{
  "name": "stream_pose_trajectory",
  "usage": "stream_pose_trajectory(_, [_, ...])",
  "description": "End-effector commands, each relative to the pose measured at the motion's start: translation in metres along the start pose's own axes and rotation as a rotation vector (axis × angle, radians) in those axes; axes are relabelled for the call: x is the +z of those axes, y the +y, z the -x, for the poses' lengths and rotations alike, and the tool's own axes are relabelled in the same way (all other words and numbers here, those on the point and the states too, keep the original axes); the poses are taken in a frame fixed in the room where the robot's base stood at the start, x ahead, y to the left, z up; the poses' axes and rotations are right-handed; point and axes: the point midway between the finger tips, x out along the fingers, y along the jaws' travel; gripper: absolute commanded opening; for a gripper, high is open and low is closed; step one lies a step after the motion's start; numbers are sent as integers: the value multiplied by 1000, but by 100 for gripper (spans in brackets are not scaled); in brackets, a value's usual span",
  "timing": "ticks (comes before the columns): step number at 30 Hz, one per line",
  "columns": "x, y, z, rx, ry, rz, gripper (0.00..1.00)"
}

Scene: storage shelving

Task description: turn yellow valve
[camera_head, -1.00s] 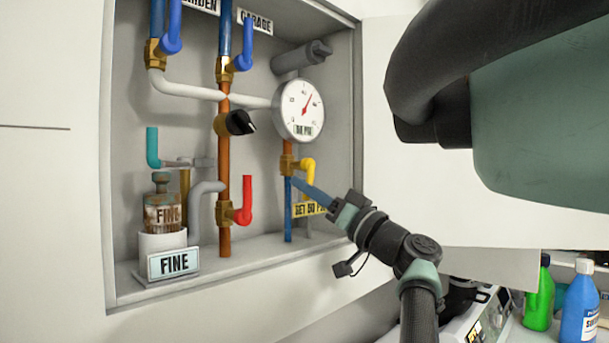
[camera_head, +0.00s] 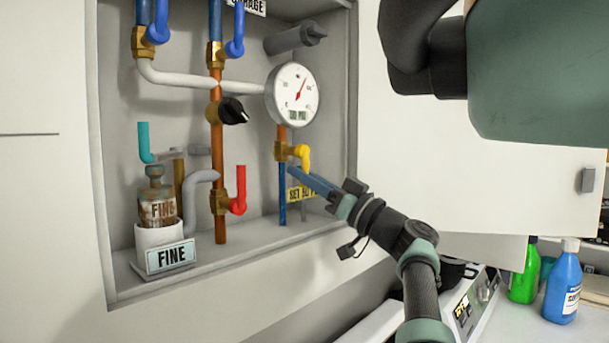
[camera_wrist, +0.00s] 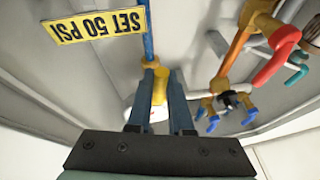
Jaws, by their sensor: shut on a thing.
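The yellow valve (camera_head: 301,152) sits on a copper and blue pipe below the round pressure gauge (camera_head: 293,95). The gauge needle points up and slightly right. My gripper (camera_head: 295,172) reaches in from the lower right, its blue fingers at the yellow handle. In the wrist view, the yellow handle (camera_wrist: 160,86) lies between the two fingers of my gripper (camera_wrist: 159,82), which are shut on it. The fingers hide part of the handle. A yellow "SET 50 PSI" label (camera_wrist: 97,25) is beside the pipe; in the head view my fingers partly cover it.
A red-handled valve (camera_head: 239,190), a black knob (camera_head: 233,111) and a "FINE" bottle (camera_head: 158,208) stand left in the recessed cabinet. The open cabinet door (camera_head: 480,190) is to the right. Green (camera_head: 524,275) and blue bottles (camera_head: 563,285) stand at lower right.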

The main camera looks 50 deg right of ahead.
Motion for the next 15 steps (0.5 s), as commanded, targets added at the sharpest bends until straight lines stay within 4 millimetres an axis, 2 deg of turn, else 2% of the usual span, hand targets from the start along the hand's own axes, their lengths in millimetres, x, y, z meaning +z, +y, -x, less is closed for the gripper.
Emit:
stream_pose_trajectory(2, [2, 0, 0, 0, -3, -1, 0])
stream_pose_trajectory(3, [2, 0, 0, 0, -3, -1, 26])
stream_pose_trajectory(7, [1, 0, 0, 0, -2, -1, 48])
stream_pose_trajectory(15, [0, 0, 0, 0, -1, -1, 48])
